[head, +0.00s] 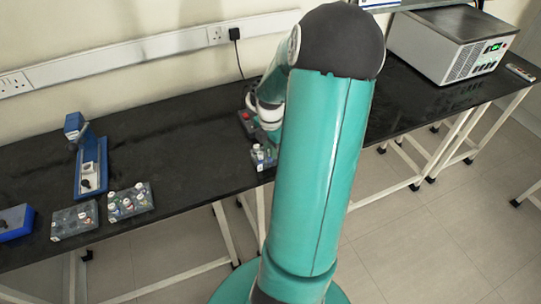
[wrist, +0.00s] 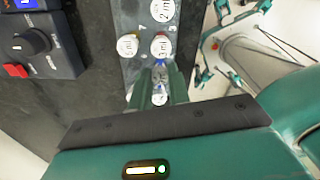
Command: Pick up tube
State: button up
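In the wrist view, a grey rack (wrist: 131,12) holds several small tubes with white, marked caps. One capped tube (wrist: 160,46) stands just beyond my fingertips. My gripper (wrist: 161,72) points down at the rack, its two green fingers apart, one on each side of a narrow gap. Small clear and bluish tubes (wrist: 159,98) show in that gap; I cannot tell whether a finger touches them. In the head view the same rack (head: 262,160) sits at the bench's front edge, and my arm hides the gripper's fingertips.
A dark device with a black knob and red button (wrist: 38,45) stands left of the rack in the wrist view. In the head view, two more tube racks (head: 75,222) (head: 129,203) and a blue stand (head: 90,168) are on the black bench's left. The bench between is clear.

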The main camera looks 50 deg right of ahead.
grip_shut()
jog(key=shift+r, duration=0.1)
